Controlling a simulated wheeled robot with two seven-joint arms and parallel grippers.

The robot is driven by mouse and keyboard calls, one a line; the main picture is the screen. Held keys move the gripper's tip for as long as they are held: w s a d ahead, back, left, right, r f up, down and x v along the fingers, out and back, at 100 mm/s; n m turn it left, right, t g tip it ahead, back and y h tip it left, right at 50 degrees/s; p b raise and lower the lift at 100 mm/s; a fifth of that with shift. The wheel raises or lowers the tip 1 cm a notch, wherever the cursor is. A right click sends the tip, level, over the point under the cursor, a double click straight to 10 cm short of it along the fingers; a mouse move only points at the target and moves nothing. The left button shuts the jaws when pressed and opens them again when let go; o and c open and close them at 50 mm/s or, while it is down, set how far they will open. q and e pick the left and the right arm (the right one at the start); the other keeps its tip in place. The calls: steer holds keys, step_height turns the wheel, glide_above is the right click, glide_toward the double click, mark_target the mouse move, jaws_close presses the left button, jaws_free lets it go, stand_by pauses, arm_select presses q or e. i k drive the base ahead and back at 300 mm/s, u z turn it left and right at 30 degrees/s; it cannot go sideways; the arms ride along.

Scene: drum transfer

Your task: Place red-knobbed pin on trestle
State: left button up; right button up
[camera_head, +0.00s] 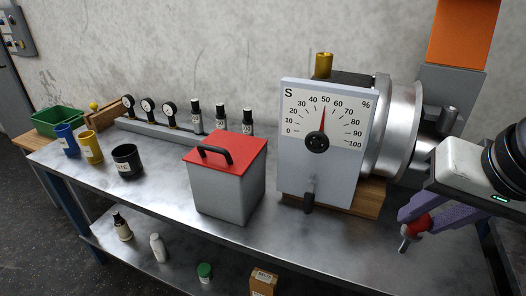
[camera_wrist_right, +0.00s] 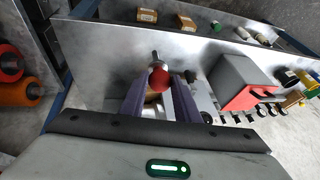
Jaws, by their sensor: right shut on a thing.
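The red-knobbed pin (camera_head: 418,223) is held in my right gripper (camera_head: 420,216), whose purple fingers are shut on its red knob. Its metal end points down and left, over the right end of the bench. In the right wrist view the red knob (camera_wrist_right: 158,80) shows between the two fingers (camera_wrist_right: 158,96), with the metal shank beyond it. A long metal-topped bench (camera_head: 150,195) on blue legs runs across the head view; I cannot tell whether it is the trestle. My left gripper is not in view.
A dial housing (camera_head: 310,165) with a metal drum (camera_head: 393,130) stands on a wooden base (camera_head: 365,197), left of the gripper. A grey box with a red lid (camera_head: 232,157) stands left of it. Cups, gauges and bottles are farther left. The bench front is mostly bare.

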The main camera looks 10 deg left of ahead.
mark_target(149, 173)
steer(key=u, duration=0.8)
steer(key=i, duration=0.75)
steer(key=u, duration=0.9)
steer(key=i, duration=0.55)
steer(key=u, duration=0.1)
